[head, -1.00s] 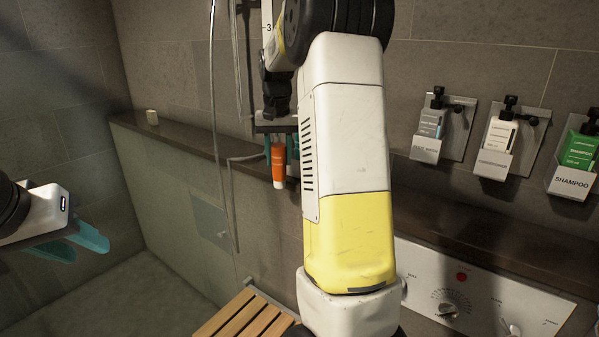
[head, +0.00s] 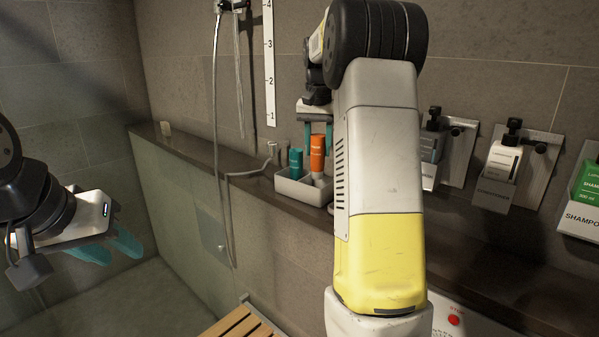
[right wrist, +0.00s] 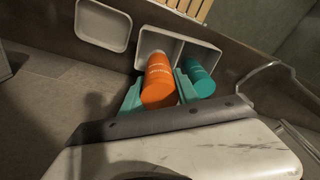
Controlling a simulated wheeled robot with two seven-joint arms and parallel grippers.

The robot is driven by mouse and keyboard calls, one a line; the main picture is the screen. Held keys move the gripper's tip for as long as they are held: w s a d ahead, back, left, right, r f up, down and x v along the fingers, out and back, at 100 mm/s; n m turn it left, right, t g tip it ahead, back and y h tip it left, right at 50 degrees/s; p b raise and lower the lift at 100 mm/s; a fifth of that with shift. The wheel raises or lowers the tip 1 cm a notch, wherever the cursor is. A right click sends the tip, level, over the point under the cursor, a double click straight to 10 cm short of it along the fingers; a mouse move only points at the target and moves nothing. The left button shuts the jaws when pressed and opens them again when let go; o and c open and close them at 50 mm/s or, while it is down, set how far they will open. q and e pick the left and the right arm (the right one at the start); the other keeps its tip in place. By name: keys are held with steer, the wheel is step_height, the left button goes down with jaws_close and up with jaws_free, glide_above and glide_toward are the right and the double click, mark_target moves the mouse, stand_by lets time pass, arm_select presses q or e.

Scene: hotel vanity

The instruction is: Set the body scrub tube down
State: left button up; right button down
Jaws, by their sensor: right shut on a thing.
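The orange body scrub tube (head: 317,160) is upright between the teal fingers of my right gripper (head: 318,140), which is shut on it. The right wrist view also shows the tube (right wrist: 159,80) between the fingers. Its lower end is at the mouth of a grey open-topped box (head: 292,187) on the ledge, beside a teal tube (head: 295,162) standing in that box. I cannot tell whether the orange tube touches the box floor. My left gripper (head: 108,247) is open and empty at the far left, away from the ledge.
A second grey tray (right wrist: 103,22) lies beside the box. Wall dispensers, including a conditioner bottle (head: 504,160), hang at the right. A shower hose (head: 216,130) hangs left of the box. A wooden slatted seat (head: 240,325) is below.

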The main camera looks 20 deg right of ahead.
mark_target(317, 167)
steer(key=shift+a+f, duration=0.1)
steer(key=shift+f, duration=2.85)
steer(key=shift+f, duration=0.15)
steer(key=c, duration=0.9)
jaws_free()
